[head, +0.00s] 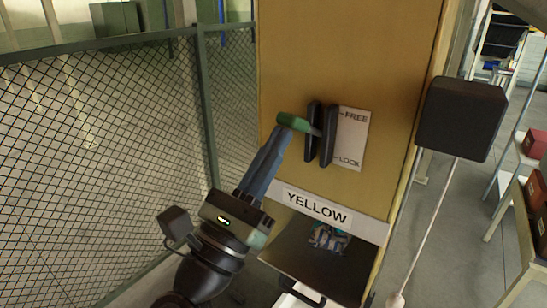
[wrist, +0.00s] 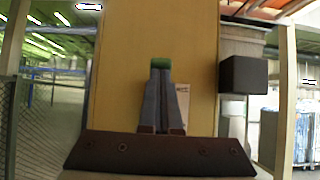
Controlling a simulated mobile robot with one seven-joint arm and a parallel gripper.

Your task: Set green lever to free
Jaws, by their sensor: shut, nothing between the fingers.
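The green lever (head: 294,122) sticks out from a black slotted bracket (head: 327,135) on a tan cabinet. A white plate (head: 350,140) beside it reads FREE at the top and LOCK at the bottom. The lever's shaft leaves the slot between these marks; its exact setting is hard to tell. My gripper (head: 280,135) is shut and empty, its fingertips just below the green handle in the picture. In the wrist view, the green handle (wrist: 160,63) shows right at the tips of my gripper (wrist: 160,72). I cannot tell whether they touch.
Below the lever is a YELLOW label (head: 317,207) over an open compartment with a patterned item (head: 328,238). A black box on a pole (head: 461,119) stands right of the cabinet. A wire mesh fence (head: 100,150) runs along the left.

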